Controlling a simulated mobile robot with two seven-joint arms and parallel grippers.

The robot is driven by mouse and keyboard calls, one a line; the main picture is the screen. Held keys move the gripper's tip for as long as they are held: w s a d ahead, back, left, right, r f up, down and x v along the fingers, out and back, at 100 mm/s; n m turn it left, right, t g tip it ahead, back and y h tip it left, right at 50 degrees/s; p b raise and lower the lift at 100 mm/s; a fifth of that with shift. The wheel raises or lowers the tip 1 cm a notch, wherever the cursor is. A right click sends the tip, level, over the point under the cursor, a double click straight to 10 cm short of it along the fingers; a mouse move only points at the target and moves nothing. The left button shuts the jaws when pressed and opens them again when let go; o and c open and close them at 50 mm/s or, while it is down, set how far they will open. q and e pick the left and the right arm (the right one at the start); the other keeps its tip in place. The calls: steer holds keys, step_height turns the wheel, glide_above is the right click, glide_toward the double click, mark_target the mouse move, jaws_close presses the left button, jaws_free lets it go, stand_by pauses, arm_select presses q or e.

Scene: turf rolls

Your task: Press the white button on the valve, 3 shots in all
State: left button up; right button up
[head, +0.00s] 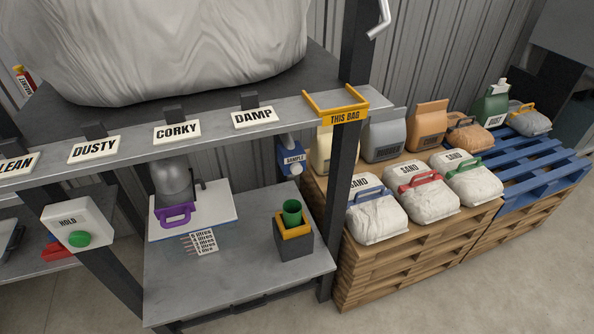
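A blue valve (290,156) with a "SAMPLE" label is fixed under the shelf edge, left of the dark post. A small white spot on its lower front, which looks like the white button (296,169), shows small in the head view. A green cup (292,208) stands upright in a dark holder (294,245) with an orange rim on the grey lower bench, below the valve. I cannot tell what is in the cup. Neither of my grippers is in view.
A box labelled "HOLD" (76,226) has a green button. Label plates (178,131) line the upper shelf. Several bags (422,190) sit on pallets at right. The bench front is clear.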

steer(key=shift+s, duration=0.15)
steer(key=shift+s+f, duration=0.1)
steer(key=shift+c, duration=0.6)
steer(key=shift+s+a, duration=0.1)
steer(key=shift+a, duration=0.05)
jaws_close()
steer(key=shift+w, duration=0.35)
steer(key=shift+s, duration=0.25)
